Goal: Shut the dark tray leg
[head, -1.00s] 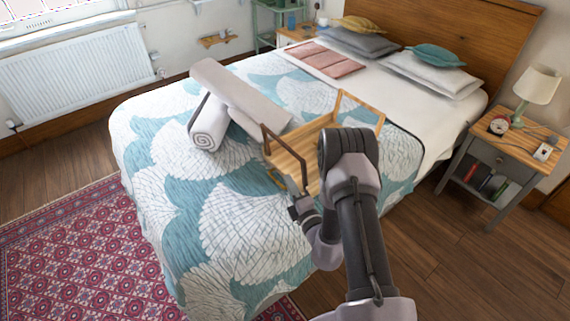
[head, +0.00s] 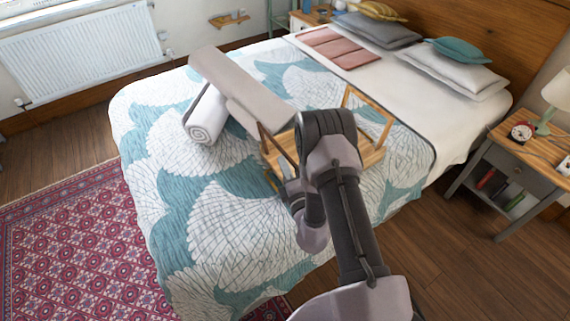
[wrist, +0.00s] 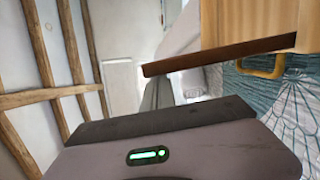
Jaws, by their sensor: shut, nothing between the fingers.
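The wooden bed tray (head: 372,157) lies on the bed with its legs up. Its pale leg (head: 372,108) stands at the right end. The dark leg (head: 277,146) is raised at the left end, partly hidden by my arm. In the wrist view the dark leg (wrist: 215,56) crosses as a brown bar, with the tray's pale wood (wrist: 250,20) behind it. My gripper (head: 284,187) is shut and empty, low beside the tray's left end, largely hidden by my arm. In the wrist view its dark front edge (wrist: 160,120) appears below the bar, with a gap between.
A rolled white towel (head: 207,118) and a grey-white folded throw (head: 240,88) lie left of the tray. A yellow handle (wrist: 262,67) shows by the tray in the wrist view. The nightstand (head: 510,170) stands at right. The near part of the bed is clear.

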